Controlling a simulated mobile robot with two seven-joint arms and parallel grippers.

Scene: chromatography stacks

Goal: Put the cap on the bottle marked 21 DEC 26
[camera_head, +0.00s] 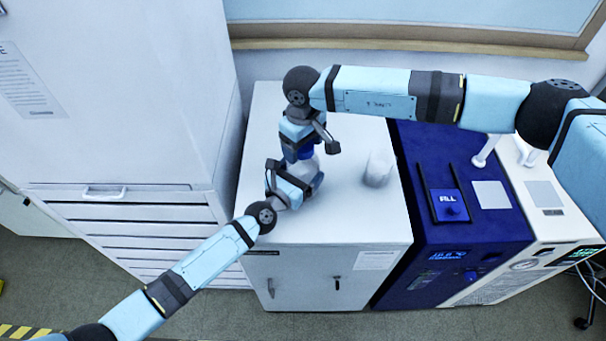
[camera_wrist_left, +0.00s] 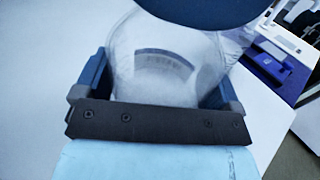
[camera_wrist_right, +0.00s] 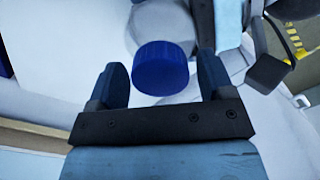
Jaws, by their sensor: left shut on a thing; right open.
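A clear bottle (camera_wrist_left: 165,75) with a pale label stands between the fingers of my left gripper (camera_wrist_left: 155,95); the label's text is too blurred to read. My left gripper is shut on the bottle, also seen in the head view (camera_head: 298,187). A blue cap (camera_wrist_right: 162,70) appears at the bottle's top, between the fingers of my right gripper (camera_wrist_right: 160,88). The right gripper is open around the cap, with gaps at both sides. The cap (camera_head: 306,153) is mostly hidden in the head view. I cannot tell how firmly it sits on the neck.
A clear vessel (camera_head: 378,168) stands on the white cabinet top (camera_head: 345,215), right of the grippers. A dark blue machine (camera_head: 430,235) and a white instrument (camera_head: 515,190) are further right. A tall white cabinet (camera_head: 120,90) rises at left. The front of the top is clear.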

